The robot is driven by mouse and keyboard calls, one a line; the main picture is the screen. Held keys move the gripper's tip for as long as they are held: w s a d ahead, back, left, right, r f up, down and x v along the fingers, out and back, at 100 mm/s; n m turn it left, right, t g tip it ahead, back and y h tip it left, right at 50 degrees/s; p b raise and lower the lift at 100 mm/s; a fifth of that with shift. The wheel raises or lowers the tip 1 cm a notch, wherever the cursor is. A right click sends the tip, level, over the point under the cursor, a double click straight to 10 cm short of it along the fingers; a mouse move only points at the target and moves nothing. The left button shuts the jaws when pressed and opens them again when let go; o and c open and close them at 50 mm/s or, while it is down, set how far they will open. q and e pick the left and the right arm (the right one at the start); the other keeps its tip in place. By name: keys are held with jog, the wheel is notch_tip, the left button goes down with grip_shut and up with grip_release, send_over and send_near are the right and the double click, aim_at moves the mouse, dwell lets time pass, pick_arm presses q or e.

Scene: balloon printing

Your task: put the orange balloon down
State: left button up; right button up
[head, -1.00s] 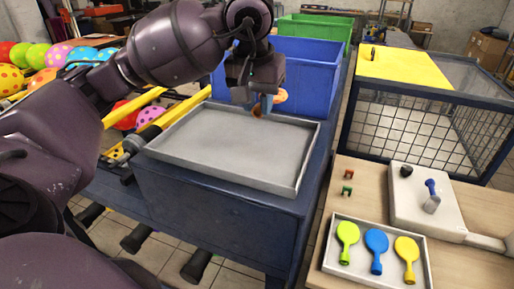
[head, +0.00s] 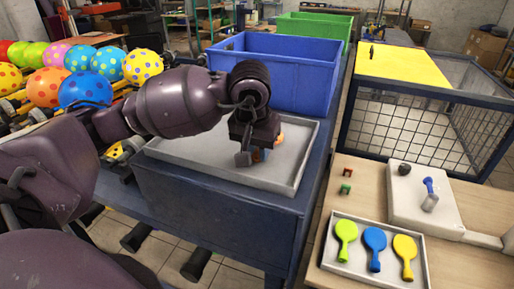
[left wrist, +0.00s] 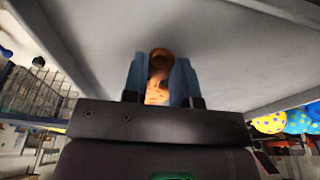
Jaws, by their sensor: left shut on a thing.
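My left gripper (head: 254,157) is shut on the orange balloon (head: 281,137), low over the grey tray (head: 205,171) on the blue bench. Most of the balloon is hidden behind the gripper in the head view. In the left wrist view the orange balloon (left wrist: 158,93) sits between the two blue fingers, with the pale tray surface close beyond it. I cannot tell whether the balloon touches the tray. My right gripper is not in view.
A blue bin (head: 290,75) stands behind the tray, with a green bin (head: 318,27) beyond. Dotted balloons (head: 84,88) lie at left. At right, a small tray (head: 334,263) holds green, blue and yellow balloons near a wire cage (head: 420,130). Most of the grey tray is clear.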

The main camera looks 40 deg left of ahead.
pick_arm(q)
jog(key=shift+f, duration=0.1)
jog(key=o, duration=0.6)
jog(key=shift+o, duration=1.1)
notch_tip(320, 180, up, 12)
jog(key=s, duration=0.2)
jog(key=shift+s+d+b, duration=0.2)
jog(key=shift+d+b, duration=0.05)
jog(key=shift+b, duration=0.1)
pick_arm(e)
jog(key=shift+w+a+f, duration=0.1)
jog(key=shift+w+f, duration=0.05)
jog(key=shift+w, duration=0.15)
